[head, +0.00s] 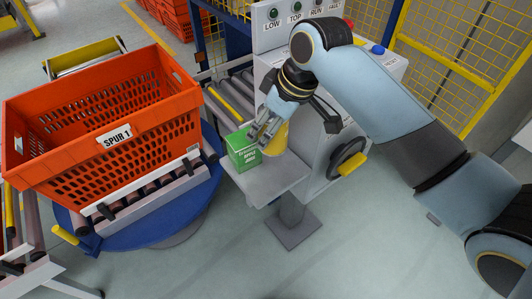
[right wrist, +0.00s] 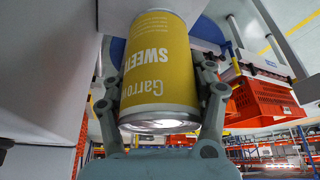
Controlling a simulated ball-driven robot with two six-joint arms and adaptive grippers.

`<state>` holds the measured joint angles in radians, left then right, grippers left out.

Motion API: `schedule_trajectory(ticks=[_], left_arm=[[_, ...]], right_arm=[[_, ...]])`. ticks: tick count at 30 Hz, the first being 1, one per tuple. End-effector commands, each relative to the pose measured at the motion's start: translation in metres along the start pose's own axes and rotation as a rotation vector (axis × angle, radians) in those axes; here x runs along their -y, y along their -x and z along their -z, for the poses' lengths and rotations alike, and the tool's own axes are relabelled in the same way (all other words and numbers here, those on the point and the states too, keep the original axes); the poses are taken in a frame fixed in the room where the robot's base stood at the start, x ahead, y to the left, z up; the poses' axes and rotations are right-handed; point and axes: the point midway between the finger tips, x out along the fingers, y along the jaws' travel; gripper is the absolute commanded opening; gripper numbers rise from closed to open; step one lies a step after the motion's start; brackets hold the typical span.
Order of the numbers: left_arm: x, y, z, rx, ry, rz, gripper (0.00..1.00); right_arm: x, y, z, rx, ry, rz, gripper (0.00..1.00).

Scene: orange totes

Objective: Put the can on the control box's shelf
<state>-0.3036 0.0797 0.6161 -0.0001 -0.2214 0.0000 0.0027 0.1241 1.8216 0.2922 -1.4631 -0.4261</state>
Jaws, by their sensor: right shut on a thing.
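The yellow can (head: 279,142) is held by my right gripper (head: 264,132), over the grey shelf (head: 268,186) of the control box (head: 318,138). In the right wrist view the can (right wrist: 158,62) sits between the two fingers, its silver end towards the camera. My right gripper is shut on it, and its fingers partly hide it in the head view. The can is close beside a green box (head: 241,153) on the shelf. I cannot tell whether the can touches the shelf. My left gripper is not in view.
A large orange tote (head: 105,125) labelled SPUR 1 stands on rollers left of the shelf. A roller conveyor (head: 232,96) lies behind the shelf. A black handwheel with a yellow handle (head: 352,163) juts out on the right. The shelf's front part is bare.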

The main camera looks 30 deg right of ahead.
Motion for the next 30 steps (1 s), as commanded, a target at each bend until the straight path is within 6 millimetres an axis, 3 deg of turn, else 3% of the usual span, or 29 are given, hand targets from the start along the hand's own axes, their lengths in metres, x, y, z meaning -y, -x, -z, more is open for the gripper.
schedule_trajectory(ticks=[4, 18, 29, 30], left_arm=[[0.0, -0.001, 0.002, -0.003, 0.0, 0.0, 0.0], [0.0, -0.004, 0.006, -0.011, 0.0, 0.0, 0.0], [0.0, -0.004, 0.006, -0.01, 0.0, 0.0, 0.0], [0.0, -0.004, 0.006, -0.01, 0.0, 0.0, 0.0]], right_arm=[[0.0, -0.033, -0.013, 0.001, -0.001, 0.001, 0.09], [0.0, -0.086, -0.035, -0.001, 0.0, 0.0, 0.09], [0.0, -0.09, -0.036, -0.003, 0.001, -0.001, 0.09], [0.0, -0.09, -0.037, -0.002, 0.0, -0.001, 0.59]])
